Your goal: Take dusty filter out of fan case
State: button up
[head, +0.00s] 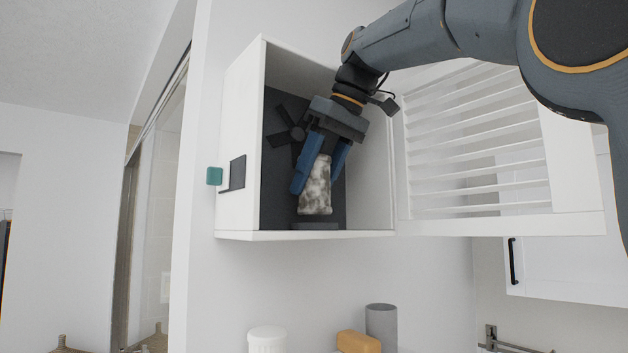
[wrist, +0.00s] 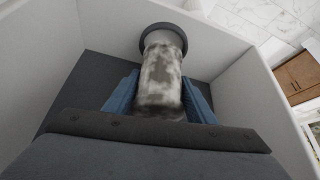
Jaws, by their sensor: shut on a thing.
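The fan case (head: 230,212) is a white open box on the wall with a dark back panel and a dark fan (head: 291,133) inside. The dusty filter (head: 316,188) is a mottled white-and-brown cylinder inside the case. My gripper (head: 320,172) reaches in from above with its blue fingers on both sides of the filter, shut on it. The filter is close above a dark round seat (head: 315,226) on the case floor; I cannot tell whether they touch. In the wrist view the filter (wrist: 161,75) points toward the grey round seat (wrist: 168,36).
The slatted white door (head: 475,150) stands open to the right of the case. A teal block (head: 214,176) is on the case's left side. Below are a white jar (head: 267,340), an orange-tan block (head: 358,342) and a grey cylinder (head: 381,327). The space between case and these items is free.

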jog(key=shift+s+r+p, duration=0.1)
jog(key=shift+r+p, duration=0.75)
jog(key=shift+r, duration=0.1)
